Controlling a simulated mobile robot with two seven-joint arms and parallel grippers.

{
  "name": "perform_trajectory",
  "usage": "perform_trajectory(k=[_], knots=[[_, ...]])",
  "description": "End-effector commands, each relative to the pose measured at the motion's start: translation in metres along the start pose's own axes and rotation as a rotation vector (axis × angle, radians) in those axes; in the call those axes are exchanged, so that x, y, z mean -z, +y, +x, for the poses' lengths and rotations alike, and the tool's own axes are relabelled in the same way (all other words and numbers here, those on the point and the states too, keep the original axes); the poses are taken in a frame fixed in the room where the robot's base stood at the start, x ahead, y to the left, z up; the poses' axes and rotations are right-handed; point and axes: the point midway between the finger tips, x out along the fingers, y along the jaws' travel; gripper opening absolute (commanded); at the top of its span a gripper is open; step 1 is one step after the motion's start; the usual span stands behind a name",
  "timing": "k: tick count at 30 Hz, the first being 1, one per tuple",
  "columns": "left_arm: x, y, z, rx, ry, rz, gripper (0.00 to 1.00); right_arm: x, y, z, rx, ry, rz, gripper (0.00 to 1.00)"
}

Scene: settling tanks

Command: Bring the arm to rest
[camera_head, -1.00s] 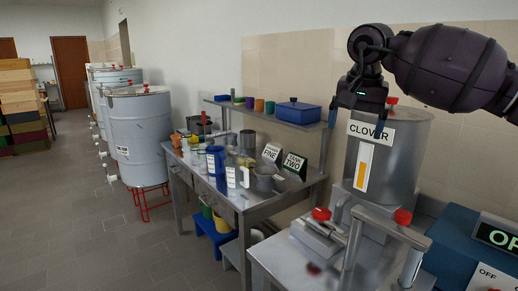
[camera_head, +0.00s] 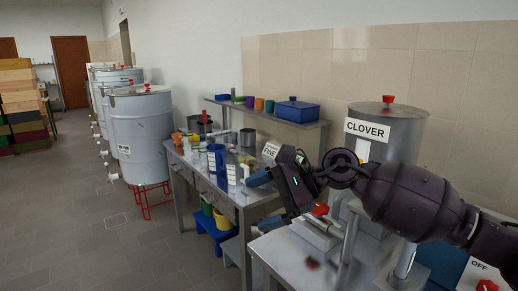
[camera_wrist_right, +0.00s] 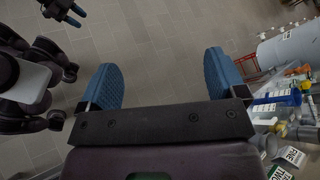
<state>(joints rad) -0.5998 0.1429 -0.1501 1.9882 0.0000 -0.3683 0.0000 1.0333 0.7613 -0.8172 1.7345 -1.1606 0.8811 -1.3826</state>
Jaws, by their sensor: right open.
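My right gripper (camera_head: 258,184) is in front of the right end of the workbench in the head view, its arm coming in from the right. In the right wrist view its two blue fingers (camera_wrist_right: 163,82) stand wide apart with only floor between them; it is empty. A dark part with small blue tips at the upper left of the right wrist view looks like my left gripper (camera_wrist_right: 63,11); its jaws are too small to judge. The left gripper does not show in the head view.
The steel workbench (camera_head: 242,198) holds jugs, cups and a FINE sign (camera_head: 270,151). A CLOVER tank (camera_head: 402,136) stands behind my right arm. White drums (camera_head: 140,133) stand at left. The tiled floor (camera_head: 85,225) at left is clear.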

Motion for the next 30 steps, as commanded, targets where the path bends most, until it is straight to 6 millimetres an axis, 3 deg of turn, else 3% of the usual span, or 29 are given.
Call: perform_trajectory(k=[3,6,14,19,23,26,30], knots=[[0.000,0.000,0.000,0.000,0.000,0.000,0.43,-0.013,0.011,0.016,0.145,-0.193,0.219,0.90],[-0.001,0.000,-0.001,0.000,-0.002,0.000,0.43,-0.020,0.014,0.018,0.270,-0.350,0.421,0.90],[0.000,0.000,-0.001,0.001,-0.001,-0.001,0.43,-0.009,0.024,-0.008,0.582,-0.745,0.990,0.90],[0.000,0.000,-0.001,0.001,-0.001,-0.001,0.43,0.023,0.043,-0.037,0.789,-0.995,1.377,0.90],[0.000,0.000,-0.001,0.001,-0.001,-0.001,0.43,0.056,0.070,-0.061,0.954,-1.184,1.672,0.90],[0.000,0.000,-0.001,0.001,0.000,-0.001,0.43,0.083,0.100,-0.077,1.087,-1.330,1.892,0.90],[0.000,0.000,-0.001,0.001,0.000,-0.001,0.43,0.120,0.156,-0.096,1.293,-1.534,2.184,0.90]])
